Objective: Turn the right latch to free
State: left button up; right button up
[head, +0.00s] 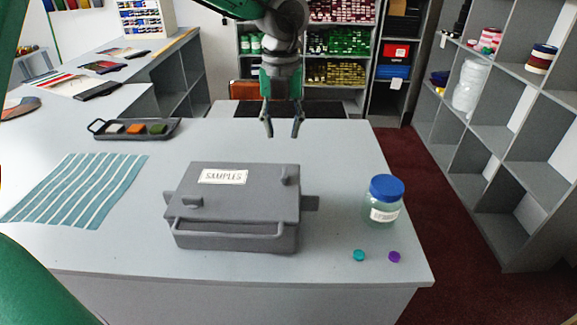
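A grey case (235,215) labelled SAMPLES stands on the counter, its lid down. The right latch (288,175) is a small grey knob near the lid's back right corner. The left latch (192,202) is a similar knob near the lid's front left; its bar lies roughly sideways. How the right latch's bar is turned is too small to tell. My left gripper (283,132) points down beyond the case's back edge, near the counter's far side. Its two fingers are apart with nothing between them, and it is clear of the latch. My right gripper is not in view.
A jar with a blue lid (383,200) stands right of the case, with a teal disc (358,255) and a purple disc (394,257) in front. A striped cloth (75,190) and a dark tray (135,129) lie left. The counter (340,150) is clear behind the case.

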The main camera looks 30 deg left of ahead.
aim_at(285, 171)
pick_arm(q)
jog(key=f, duration=0.7)
jog(key=w+f+p, duration=0.1)
jog(key=f, duration=0.2)
jog(key=shift+f, duration=0.3)
jog(key=shift+s+f, duration=0.25)
jog(key=shift+f, duration=0.25)
jog(key=shift+w+f, duration=0.2)
jog(key=shift+f, duration=0.05)
grip_shut()
